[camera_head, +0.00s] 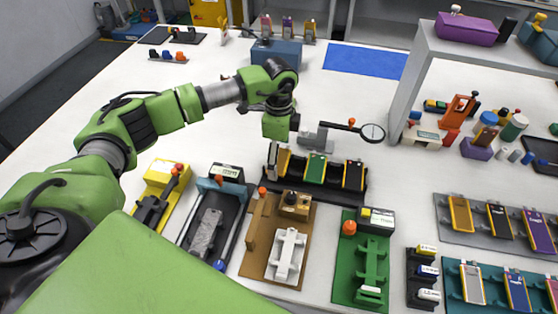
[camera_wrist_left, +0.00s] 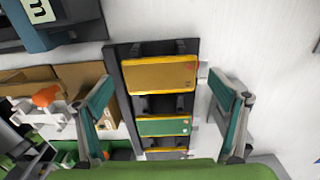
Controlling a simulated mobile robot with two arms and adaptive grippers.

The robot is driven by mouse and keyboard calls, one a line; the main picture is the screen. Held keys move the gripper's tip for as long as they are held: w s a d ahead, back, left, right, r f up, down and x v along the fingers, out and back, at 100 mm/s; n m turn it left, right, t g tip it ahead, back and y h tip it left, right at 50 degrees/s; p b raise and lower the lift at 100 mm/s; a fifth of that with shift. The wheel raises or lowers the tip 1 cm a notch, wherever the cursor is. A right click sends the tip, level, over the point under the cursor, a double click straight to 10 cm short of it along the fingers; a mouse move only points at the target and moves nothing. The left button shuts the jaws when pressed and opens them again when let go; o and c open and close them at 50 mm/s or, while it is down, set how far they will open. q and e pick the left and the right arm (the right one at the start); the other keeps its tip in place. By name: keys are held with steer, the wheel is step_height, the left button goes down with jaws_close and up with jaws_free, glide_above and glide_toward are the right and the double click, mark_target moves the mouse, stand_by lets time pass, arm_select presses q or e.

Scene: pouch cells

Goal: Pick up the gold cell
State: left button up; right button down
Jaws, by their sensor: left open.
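A gold cell (camera_wrist_left: 160,76) sits at one end of a dark rack (camera_wrist_left: 122,62), beside a green cell (camera_wrist_left: 163,127). In the head view the gold cell (camera_head: 284,163) is at the left end of the rack, partly hidden by my left wrist. My left gripper (camera_wrist_left: 160,84) is open, with one finger on each side of the rack and the gold cell between them. The fingers look apart from the cell; their height above it is hard to judge. My right gripper is not in view.
Yellow (camera_head: 164,178), brown (camera_head: 254,243) and green (camera_head: 348,270) fixtures stand in front of the rack. A round magnifier (camera_head: 373,132) on a stand is just behind it. A grey tray (camera_head: 447,226) at the right holds another gold-coloured cell (camera_head: 461,213).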

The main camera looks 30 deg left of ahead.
arm_select(q)
steer(key=shift+f, duration=0.15)
steer(key=c, duration=1.1)
